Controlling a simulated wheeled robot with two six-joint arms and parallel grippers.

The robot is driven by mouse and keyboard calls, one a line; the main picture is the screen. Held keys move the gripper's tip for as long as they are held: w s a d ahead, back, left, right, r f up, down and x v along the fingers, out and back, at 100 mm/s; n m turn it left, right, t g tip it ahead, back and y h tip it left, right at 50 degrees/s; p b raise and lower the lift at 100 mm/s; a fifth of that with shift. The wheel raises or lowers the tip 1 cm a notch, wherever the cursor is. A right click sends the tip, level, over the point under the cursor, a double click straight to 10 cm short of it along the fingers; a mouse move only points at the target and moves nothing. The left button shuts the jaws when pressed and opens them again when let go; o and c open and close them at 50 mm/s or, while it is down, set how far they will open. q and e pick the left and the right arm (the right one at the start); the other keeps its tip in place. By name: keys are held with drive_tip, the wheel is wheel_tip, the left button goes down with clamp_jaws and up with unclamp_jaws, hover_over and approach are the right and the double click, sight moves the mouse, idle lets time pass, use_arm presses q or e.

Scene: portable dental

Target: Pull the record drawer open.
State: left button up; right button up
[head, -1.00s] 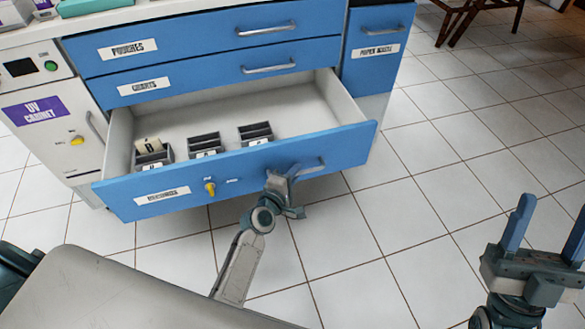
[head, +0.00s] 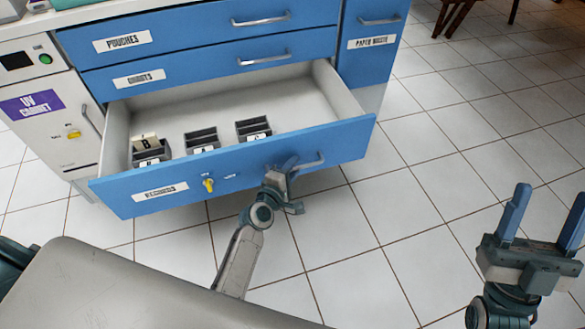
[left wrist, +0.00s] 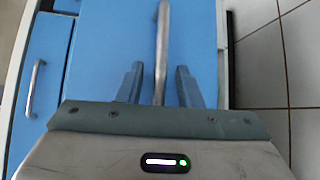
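The record drawer (head: 237,181) is the blue bottom drawer, labelled RECORDS, and it stands well out from the cabinet with its inside showing. Its bar handle (head: 312,161) is on the right part of the front. My left gripper (head: 284,172) is at the handle's left part. In the left wrist view the handle (left wrist: 161,45) runs between the two spread fingers of my left gripper (left wrist: 160,85), with a gap on each side. My right gripper (head: 545,220) is open and empty over the floor at the lower right.
Several dark card boxes, including one marked B (head: 150,152), sit inside the drawer. Closed drawers lie above, and a UV cabinet (head: 55,120) stands left. A grey padded surface (head: 130,290) fills the lower left. Tiled floor is clear at right.

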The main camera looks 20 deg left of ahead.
use_arm(q)
drive_tip(key=v, duration=1)
drive_tip(key=shift+s, duration=0.4)
